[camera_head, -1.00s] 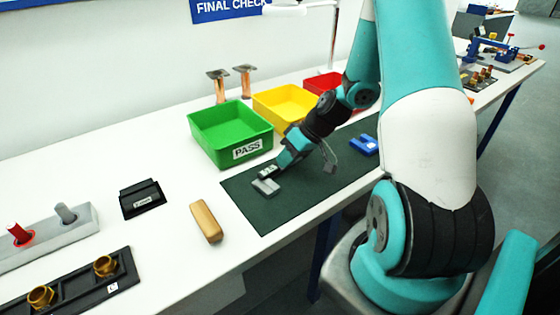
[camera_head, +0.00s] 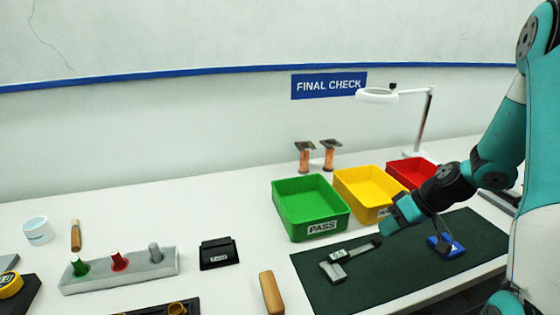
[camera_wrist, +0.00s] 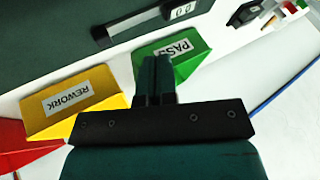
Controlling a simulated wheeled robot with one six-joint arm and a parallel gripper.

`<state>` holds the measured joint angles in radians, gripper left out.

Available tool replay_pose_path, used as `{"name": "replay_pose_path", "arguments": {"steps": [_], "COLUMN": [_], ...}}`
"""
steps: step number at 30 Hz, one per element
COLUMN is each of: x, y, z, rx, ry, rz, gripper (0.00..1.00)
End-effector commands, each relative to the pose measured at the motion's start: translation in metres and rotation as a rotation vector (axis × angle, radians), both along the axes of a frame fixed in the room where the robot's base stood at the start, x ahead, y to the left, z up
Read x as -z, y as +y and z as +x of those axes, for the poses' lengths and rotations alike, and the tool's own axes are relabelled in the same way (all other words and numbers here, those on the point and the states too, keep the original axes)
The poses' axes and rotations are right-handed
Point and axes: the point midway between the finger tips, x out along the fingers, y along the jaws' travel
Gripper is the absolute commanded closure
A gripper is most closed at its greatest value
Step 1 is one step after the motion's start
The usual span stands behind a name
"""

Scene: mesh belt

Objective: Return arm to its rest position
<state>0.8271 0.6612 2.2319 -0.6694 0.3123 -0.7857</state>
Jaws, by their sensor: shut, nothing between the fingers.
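My gripper (camera_head: 392,222) hangs in front of the yellow bin (camera_head: 365,186), near the far edge of the dark green mat (camera_head: 372,288). In the wrist view its fingers (camera_wrist: 155,72) are together with nothing held. A grey caliper-like tool with a small display (camera_head: 335,264) lies on the mat, left of and apart from my gripper. It also shows at the top of the wrist view (camera_wrist: 182,12). A blue fixture (camera_head: 446,246) sits on the mat to the right.
A green PASS bin (camera_head: 300,222) and a red bin (camera_head: 410,172) flank the yellow one. A ring lamp (camera_head: 378,96) stands behind. A wooden block (camera_head: 271,292), black box (camera_head: 218,253) and grey peg holder (camera_head: 140,275) lie left. The mat's front is clear.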

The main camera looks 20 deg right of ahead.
Motion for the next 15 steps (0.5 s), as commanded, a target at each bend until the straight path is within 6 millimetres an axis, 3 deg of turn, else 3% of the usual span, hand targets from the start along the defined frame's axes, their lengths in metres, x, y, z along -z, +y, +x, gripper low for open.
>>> {"name": "replay_pose_path", "arguments": {"steps": [4,7,11,15], "x": [-0.005,-0.026,-0.072,-0.122], "y": [0.008,0.037,0.109,0.194], "z": [0.002,0.007,0.003,-0.035], "rx": [-0.016,-0.070,-0.190,-0.317], "ry": [0.003,0.022,0.072,0.126], "rz": [-0.003,-0.017,-0.057,-0.120], "gripper": [1.00,1.00,1.00,1.00]}}
